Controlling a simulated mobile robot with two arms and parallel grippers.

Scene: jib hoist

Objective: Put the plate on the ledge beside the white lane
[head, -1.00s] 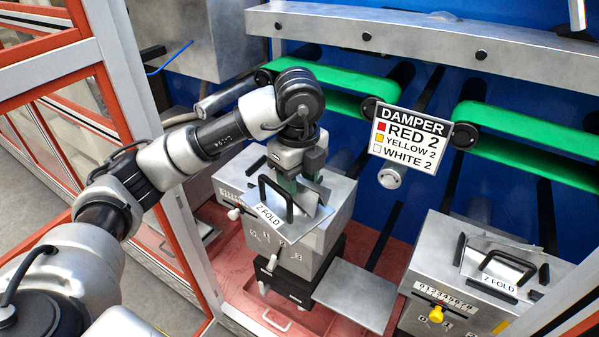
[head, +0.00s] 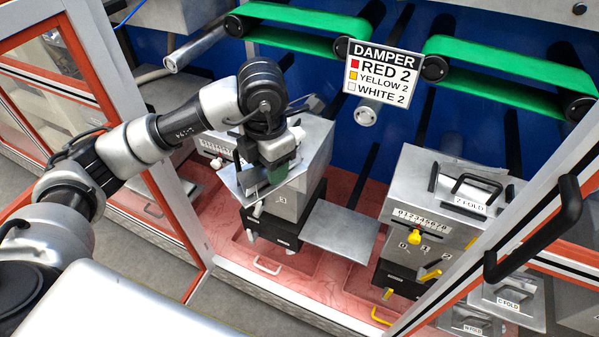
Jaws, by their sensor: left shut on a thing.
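My left gripper (head: 283,172) is shut on the plate (head: 231,184), a thin grey metal sheet. It holds it tilted at the front of the left machine box, the one with white levers (head: 257,210). The gripper and arm hide much of the plate, and its label and handle do not show. I cannot tell whether the plate touches the box. A flat grey ledge (head: 342,227) sits to the right of this box, bare on top. My right gripper is not in view.
A second box (head: 425,190) with yellow knobs stands at right, with a plate labelled Z FOLD (head: 469,200) on top. A sign (head: 381,75) reads DAMPER, RED 2, YELLOW 2, WHITE 2. Green belts (head: 505,78) run behind. A door frame with a black handle (head: 540,232) is at right.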

